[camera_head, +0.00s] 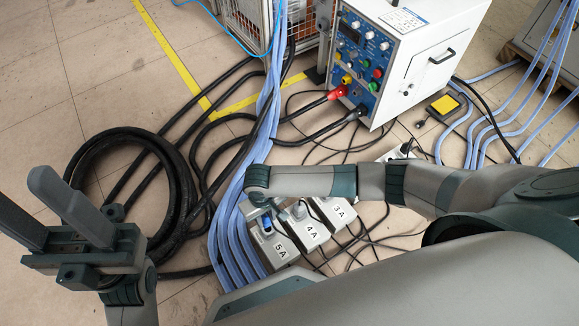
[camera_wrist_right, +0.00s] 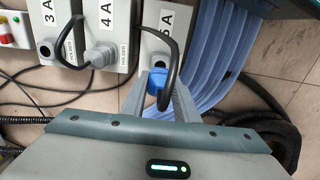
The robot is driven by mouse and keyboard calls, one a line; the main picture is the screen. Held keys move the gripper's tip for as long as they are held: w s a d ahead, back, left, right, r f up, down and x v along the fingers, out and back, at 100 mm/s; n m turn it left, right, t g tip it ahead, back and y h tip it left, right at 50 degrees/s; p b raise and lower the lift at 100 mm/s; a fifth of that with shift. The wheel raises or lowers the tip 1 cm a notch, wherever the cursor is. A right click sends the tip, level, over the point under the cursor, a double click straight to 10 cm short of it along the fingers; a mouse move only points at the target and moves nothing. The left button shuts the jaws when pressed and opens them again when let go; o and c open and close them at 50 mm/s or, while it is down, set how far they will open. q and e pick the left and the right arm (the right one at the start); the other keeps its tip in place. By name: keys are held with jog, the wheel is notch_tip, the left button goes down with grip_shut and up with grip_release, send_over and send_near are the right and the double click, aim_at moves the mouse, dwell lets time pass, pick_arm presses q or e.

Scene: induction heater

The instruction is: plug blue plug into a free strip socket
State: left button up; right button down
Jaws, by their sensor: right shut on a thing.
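The blue plug (camera_wrist_right: 156,84) sits between the fingers of my right gripper (camera_wrist_right: 160,80), which is shut on it. A black cable loops up from the plug. The plug is right by the round socket of the grey box 5A (camera_wrist_right: 148,45); I cannot tell whether it is in the socket. In the head view, the blue plug (camera_head: 266,224) shows small beside box 5A (camera_head: 277,251), partly covered by my right gripper (camera_head: 262,212). Box 4A (camera_wrist_right: 101,22) has a grey plug (camera_wrist_right: 99,55) at its socket. Box 3A (camera_wrist_right: 49,20) shows a dark round socket. My left gripper (camera_head: 28,195) is open and empty.
A thick black cable coil (camera_head: 185,200) and a bundle of light-blue hoses (camera_head: 232,240) lie left of the boxes. The heater cabinet (camera_head: 405,55) stands at the back, with a yellow-topped pedal (camera_head: 445,104) on its right. Thin black cables cross the floor around the boxes.

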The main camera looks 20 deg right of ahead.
jog(key=w+d+r, duration=0.2)
jog(key=w+r, duration=0.2)
jog(key=r, duration=0.3)
jog(key=w+d+r+m, duration=0.1)
jog(key=w+r, duration=0.2)
jog(key=r, duration=0.3)
jog(key=w+d+r, duration=0.2)
jog(key=w+r, duration=0.2)
jog(key=r, duration=0.3)
jog(key=d+r, duration=0.3)
jog(key=r, duration=0.8)
jog(key=s+d+r+m, duration=0.1)
jog(key=d+r, duration=0.2)
jog(key=r, duration=0.8)
jog(key=shift+d, duration=0.1)
